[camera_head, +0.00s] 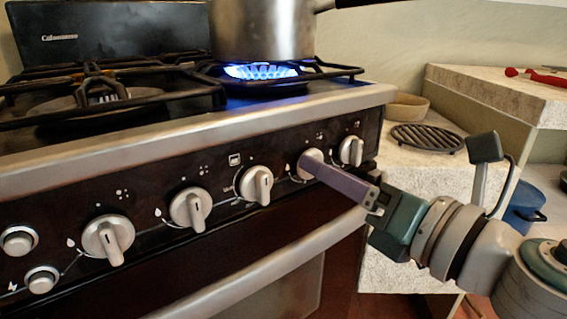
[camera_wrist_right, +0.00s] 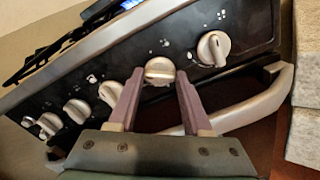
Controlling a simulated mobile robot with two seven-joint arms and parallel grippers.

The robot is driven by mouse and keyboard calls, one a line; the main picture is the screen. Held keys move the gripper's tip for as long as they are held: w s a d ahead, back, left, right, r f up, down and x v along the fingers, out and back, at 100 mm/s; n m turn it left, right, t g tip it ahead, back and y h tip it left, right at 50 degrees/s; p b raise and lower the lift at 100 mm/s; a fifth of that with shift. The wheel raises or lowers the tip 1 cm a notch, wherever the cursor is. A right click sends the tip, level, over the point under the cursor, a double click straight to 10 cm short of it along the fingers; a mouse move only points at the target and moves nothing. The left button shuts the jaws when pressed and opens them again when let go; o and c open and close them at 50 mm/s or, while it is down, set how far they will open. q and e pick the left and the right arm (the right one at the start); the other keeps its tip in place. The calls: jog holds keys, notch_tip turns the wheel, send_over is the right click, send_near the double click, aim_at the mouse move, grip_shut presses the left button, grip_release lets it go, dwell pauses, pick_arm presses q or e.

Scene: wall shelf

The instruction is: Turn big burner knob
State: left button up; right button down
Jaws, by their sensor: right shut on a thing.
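The stove's front panel (camera_head: 140,195) carries a row of silver knobs. My right gripper (camera_head: 322,170) reaches in from the right and is shut on one burner knob (camera_head: 308,158), second from the right end of the row. In the right wrist view the same knob (camera_wrist_right: 159,70) sits between the two purple fingertips of the gripper (camera_wrist_right: 161,76); its grip bar looks about level there. In the head view the fingers partly hide the knob. A blue flame (camera_head: 262,71) burns on the right burner under a metal pot (camera_head: 262,28). My left gripper is not in view.
Another knob (camera_head: 351,151) is just right of the held one, and one (camera_head: 257,185) is to its left. The oven handle (camera_head: 265,268) runs below the panel. A stone counter (camera_head: 425,185) with a round black trivet (camera_head: 428,138) stands at the right.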

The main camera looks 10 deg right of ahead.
jog(key=m+p, duration=0.3)
jog(key=m, duration=0.8)
jog(key=shift+m+p, duration=0.3)
jog(key=shift+m, duration=0.1)
dwell(0.3)
jog(key=shift+c, duration=1.6)
grip_release()
jog(key=p+v, duration=0.1)
jog(key=v, duration=0.9)
